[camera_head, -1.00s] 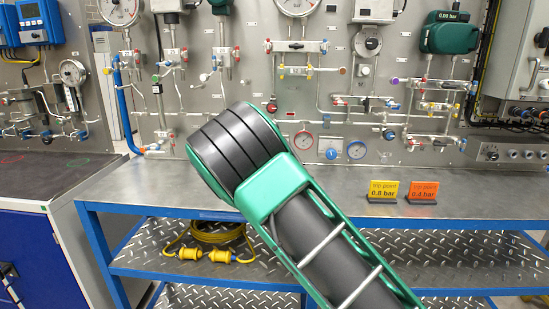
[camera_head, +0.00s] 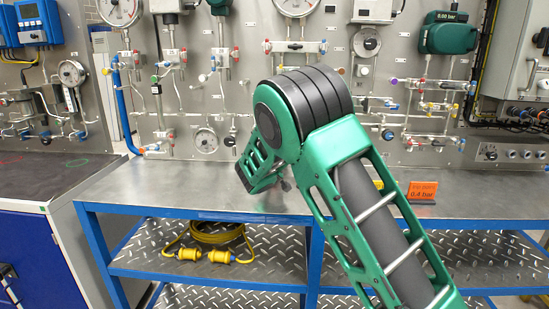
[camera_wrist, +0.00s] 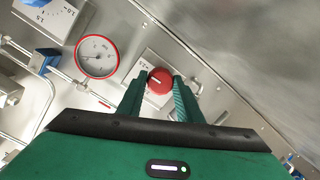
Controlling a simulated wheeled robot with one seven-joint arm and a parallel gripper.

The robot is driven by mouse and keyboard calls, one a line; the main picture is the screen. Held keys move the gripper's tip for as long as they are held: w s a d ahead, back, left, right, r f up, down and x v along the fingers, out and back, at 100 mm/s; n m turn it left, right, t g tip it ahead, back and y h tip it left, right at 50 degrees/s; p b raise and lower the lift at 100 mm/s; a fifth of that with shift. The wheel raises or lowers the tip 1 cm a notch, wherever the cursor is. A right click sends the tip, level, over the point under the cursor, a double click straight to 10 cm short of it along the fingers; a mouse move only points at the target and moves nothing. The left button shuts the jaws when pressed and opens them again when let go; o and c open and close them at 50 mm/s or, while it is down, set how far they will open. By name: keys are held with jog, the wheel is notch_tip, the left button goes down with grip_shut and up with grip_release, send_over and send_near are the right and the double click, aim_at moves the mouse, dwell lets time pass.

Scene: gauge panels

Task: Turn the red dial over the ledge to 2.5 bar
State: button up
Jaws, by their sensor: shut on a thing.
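In the wrist view the red dial (camera_wrist: 160,77) sits on a pale plate on the panel, with a short white mark on its face. My gripper (camera_wrist: 158,90) has its two green fingers on either side of the dial, shut on it. Beside it, at the left, is a round gauge with a red rim (camera_wrist: 97,57); its needle is too small to read surely. In the head view my arm covers the dial and the red-rimmed gauge, and my gripper's fingers cannot be made out.
The grey bench top (camera_head: 140,190) runs below the panel. An orange sign (camera_head: 422,191) reading 0.4 bar stands on it; the yellow sign is mostly behind my arm. A grey gauge (camera_head: 206,140) shows left of my arm. A yellow cable (camera_head: 215,235) lies on the lower shelf.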

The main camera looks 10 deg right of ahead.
jog(key=shift+s+a+f+m, duration=0.1)
jog(key=shift+f+m, duration=0.2)
jog(key=shift+f, duration=0.1)
jog(key=o, duration=1)
jog(key=shift+r, duration=0.15)
jog(key=shift+r, duration=0.1)
jog(key=v, duration=1)
jog(key=shift+s+a, duration=0.1)
jog(key=shift+s, duration=0.1)
